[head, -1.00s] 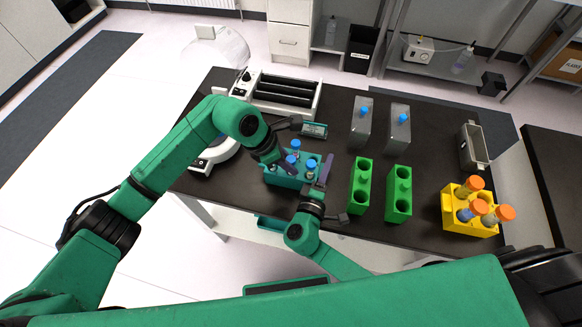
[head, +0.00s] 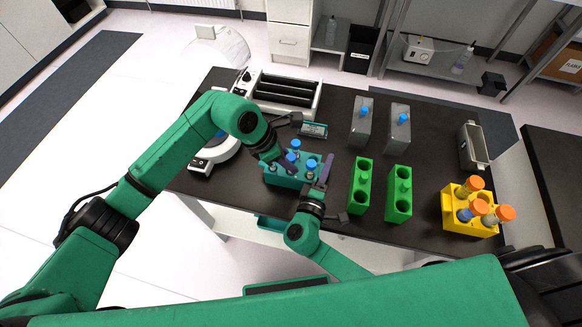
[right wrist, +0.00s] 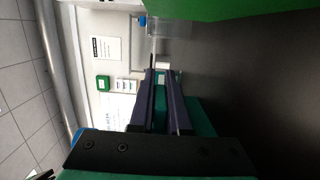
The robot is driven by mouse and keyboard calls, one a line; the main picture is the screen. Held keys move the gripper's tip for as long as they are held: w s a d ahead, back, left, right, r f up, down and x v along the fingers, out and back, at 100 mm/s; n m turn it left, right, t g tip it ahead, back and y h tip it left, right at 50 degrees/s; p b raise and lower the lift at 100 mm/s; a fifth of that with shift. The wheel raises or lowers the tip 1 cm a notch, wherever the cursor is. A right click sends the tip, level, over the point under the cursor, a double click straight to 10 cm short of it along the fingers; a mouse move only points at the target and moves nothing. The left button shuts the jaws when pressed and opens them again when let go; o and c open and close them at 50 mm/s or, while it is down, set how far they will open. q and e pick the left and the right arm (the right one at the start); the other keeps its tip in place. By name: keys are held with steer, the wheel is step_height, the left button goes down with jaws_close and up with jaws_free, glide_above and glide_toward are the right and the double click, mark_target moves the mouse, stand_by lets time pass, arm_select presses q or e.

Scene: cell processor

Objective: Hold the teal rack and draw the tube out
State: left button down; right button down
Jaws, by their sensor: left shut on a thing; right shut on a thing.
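The teal rack (head: 287,181) stands near the front edge of the dark bench in the head view and holds blue-capped tubes. My left gripper (head: 286,163) reaches in from the left over the rack and is shut on a blue-capped tube (head: 295,146), whose cap stands higher than the others. Its fingertips are partly hidden by the arm and caps. Another blue-capped tube (head: 311,163) sits at the rack's right side. My right gripper (head: 323,173) is shut on the right end of the rack. In the right wrist view its two dark fingers (right wrist: 160,100) are close together with teal beside them.
Two green racks (head: 360,186) stand to the right, with grey blocks (head: 361,125) behind them. A yellow rack (head: 455,221) with orange-capped tubes is farther right. A roller device (head: 284,93) and a small teal-edged device (head: 314,130) lie behind the teal rack.

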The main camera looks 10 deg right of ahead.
arm_select(q)
steer(key=shift+r, duration=3.4)
step_height(320, 180, up, 7)
arm_select(e)
steer(key=c, duration=0.8)
jaws_free()
steer(key=v, duration=1.2)
